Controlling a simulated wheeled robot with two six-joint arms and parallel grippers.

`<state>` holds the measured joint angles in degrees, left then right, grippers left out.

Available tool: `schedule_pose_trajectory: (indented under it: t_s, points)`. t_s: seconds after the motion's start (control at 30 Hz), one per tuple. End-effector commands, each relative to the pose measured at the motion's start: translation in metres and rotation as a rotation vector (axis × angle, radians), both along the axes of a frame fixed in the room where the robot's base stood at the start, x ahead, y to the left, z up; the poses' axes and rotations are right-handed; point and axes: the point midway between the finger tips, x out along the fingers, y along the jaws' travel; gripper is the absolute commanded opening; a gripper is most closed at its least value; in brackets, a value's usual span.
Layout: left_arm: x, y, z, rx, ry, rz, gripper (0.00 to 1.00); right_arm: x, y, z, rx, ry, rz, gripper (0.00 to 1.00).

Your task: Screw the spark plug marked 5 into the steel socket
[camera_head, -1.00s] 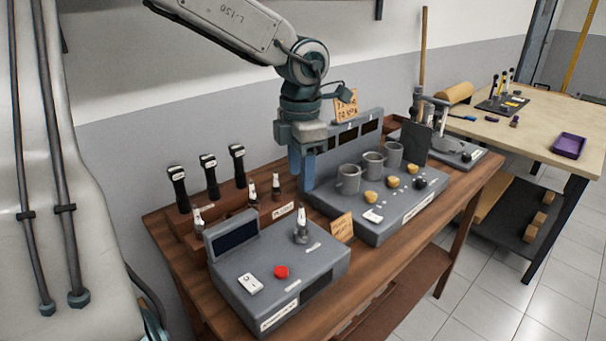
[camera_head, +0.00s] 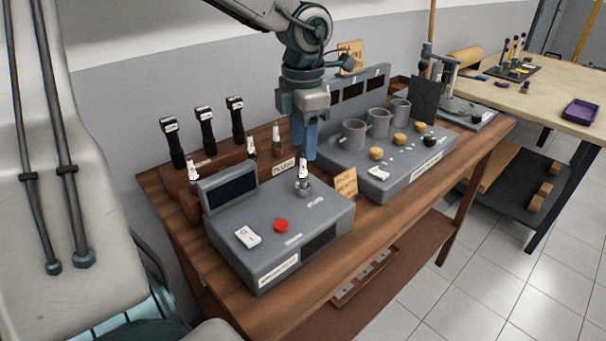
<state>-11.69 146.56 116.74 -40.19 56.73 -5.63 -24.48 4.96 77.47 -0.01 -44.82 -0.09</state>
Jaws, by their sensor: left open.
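A spark plug (camera_head: 303,170) with a white upper part stands upright in the steel socket (camera_head: 304,189) on top of a grey tester box (camera_head: 262,211). I cannot read its number, nor tell how deep it sits. My left gripper (camera_head: 304,153) points down with its blue fingers open, close to the top of this plug. I see nothing held between the fingers. Other plugs stand in a wooden rack behind the box: one at the left (camera_head: 193,171), one in the middle (camera_head: 252,146) and one at the right (camera_head: 277,140). My right gripper is not in view.
Several black-handled tools (camera_head: 204,130) stand in the rack at the back left. The box carries a red button (camera_head: 281,225), a white switch (camera_head: 247,236) and a raised screen (camera_head: 232,192). A wooden sign (camera_head: 346,184) and a grey console (camera_head: 400,181) with cups stand to the right.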

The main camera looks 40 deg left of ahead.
Motion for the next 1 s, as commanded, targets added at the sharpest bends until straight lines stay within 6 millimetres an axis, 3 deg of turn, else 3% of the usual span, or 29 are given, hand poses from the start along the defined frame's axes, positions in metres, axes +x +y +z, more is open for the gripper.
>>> schedule_pose_trajectory:
  t_s: [0.2,0.5,0.93,1.0]
  points:
    - [0.0,0.0,-0.019,0.0,0.0,0.0,0.44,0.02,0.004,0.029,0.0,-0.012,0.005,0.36]
    - [0.0,0.0,-0.06,-0.001,0.004,0.0,0.44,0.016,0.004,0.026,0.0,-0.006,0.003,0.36]
    - [0.0,0.0,-0.069,-0.001,0.0,0.0,0.44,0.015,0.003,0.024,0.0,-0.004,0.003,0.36]
    - [0.0,0.0,-0.069,-0.001,0.0,0.0,0.33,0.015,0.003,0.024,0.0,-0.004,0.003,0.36]
